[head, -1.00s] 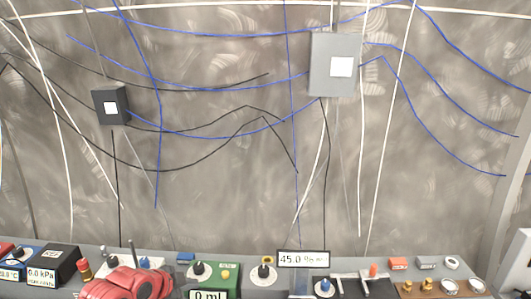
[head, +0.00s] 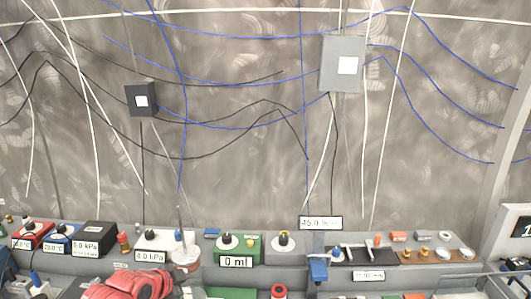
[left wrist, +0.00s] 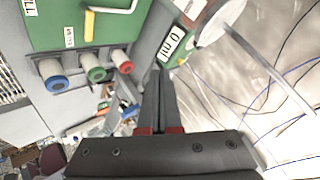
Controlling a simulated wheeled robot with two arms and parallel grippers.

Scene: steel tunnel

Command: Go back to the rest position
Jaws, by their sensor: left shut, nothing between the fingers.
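My left gripper (left wrist: 158,80) shows in the left wrist view with its two dark fingers together and nothing between them. Its tips are in front of the panel edge, close in the picture to a "0 ml" display (left wrist: 171,44) and a white cylinder with a thin rod (left wrist: 212,22). In the head view my red left arm (head: 128,285) comes in at the bottom left, in front of the bench; its fingertips cannot be made out there. My right gripper is not in view.
A grey instrument bench (head: 340,236) runs across the lower head view, with dials, displays and knobs. A green panel (left wrist: 85,25) with blue, green and red knobs is close in the wrist view. Cables and two boxes, dark (head: 140,101) and grey (head: 335,75), are on the wall behind.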

